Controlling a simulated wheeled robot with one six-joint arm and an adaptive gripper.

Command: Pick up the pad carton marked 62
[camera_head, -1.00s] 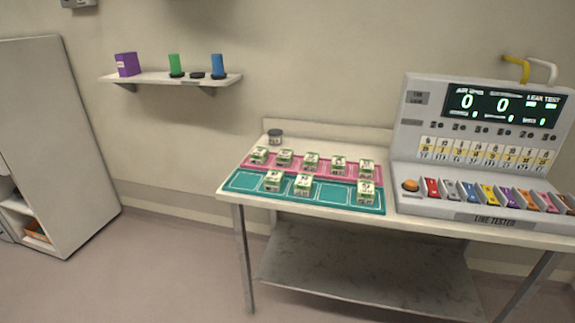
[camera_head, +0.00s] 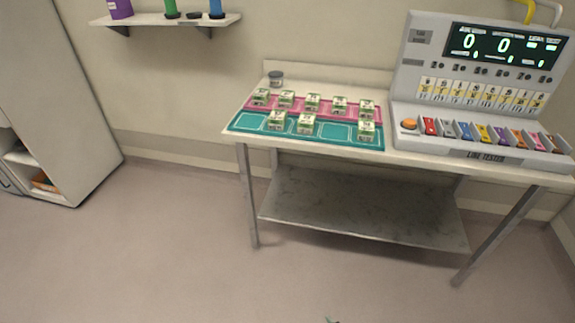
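Several small white and green pad cartons stand on the table (camera_head: 400,158). One row is on the pink mat (camera_head: 299,107), with cartons at its left end (camera_head: 261,96), middle (camera_head: 312,102) and right end (camera_head: 367,108). Others are on the teal mat (camera_head: 337,132): a left carton (camera_head: 277,121), a middle carton (camera_head: 306,123) and a right carton (camera_head: 367,131). Their numbers are too small to read, so I cannot tell which is marked 62. My gripper is not recognisable in view; only a tiny green bit shows at the bottom edge.
A grey line tester (camera_head: 480,90) with coloured slots fills the table's right side. A small dark-lidded jar (camera_head: 276,79) stands at the back left. A wall shelf (camera_head: 165,19) is at upper left, a cabinet (camera_head: 50,100) at far left. The floor in front is clear.

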